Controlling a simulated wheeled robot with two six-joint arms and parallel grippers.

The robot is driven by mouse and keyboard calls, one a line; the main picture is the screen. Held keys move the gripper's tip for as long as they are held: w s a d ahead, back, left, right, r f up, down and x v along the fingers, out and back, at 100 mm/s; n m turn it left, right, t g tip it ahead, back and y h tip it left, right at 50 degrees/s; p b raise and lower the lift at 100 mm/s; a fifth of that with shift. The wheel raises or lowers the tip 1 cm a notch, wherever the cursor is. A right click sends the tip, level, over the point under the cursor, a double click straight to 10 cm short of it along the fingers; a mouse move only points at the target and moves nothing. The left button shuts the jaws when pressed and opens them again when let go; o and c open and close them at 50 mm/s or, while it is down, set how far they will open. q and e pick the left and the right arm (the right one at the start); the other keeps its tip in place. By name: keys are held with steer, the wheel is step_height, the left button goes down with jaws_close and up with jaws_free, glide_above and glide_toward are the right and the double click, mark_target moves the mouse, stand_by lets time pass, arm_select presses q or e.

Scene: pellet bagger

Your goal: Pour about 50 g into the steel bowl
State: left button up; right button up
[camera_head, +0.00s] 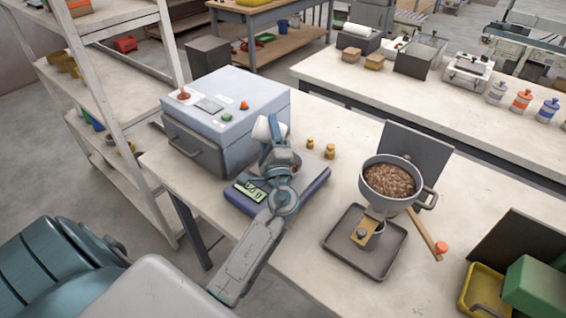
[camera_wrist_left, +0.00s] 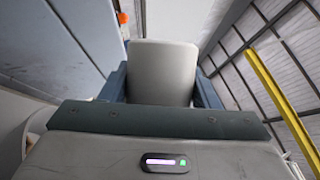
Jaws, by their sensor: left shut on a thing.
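My left gripper (camera_head: 268,138) is above the back of the blue scale (camera_head: 314,187). It is shut on a pale grey, smooth, rounded thing (camera_head: 262,128), which also fills the gap between the fingers in the left wrist view (camera_wrist_left: 162,72). I cannot tell whether this is the steel bowl. The scale's green display (camera_head: 248,192) shows, but my arm hides much of its top. A grey hopper (camera_head: 366,201) full of brown pellets (camera_head: 388,180) stands to the right, above a dark tray (camera_head: 335,243). A brass-coloured plate (camera_head: 363,234) sits below it. My right gripper is not in view.
A grey-blue machine box (camera_head: 225,120) with buttons stands left of the scale. Two small brass weights (camera_head: 329,151) stand behind the scale. A wooden lever with a red knob (camera_head: 441,247) sticks out beside the hopper. Yellow and green bins (camera_head: 530,285) are at the lower right.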

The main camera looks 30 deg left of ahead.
arm_select(q)
steer(key=shift+w+d+m, duration=0.1)
steer(key=shift+m, duration=0.5)
stand_by(0.5)
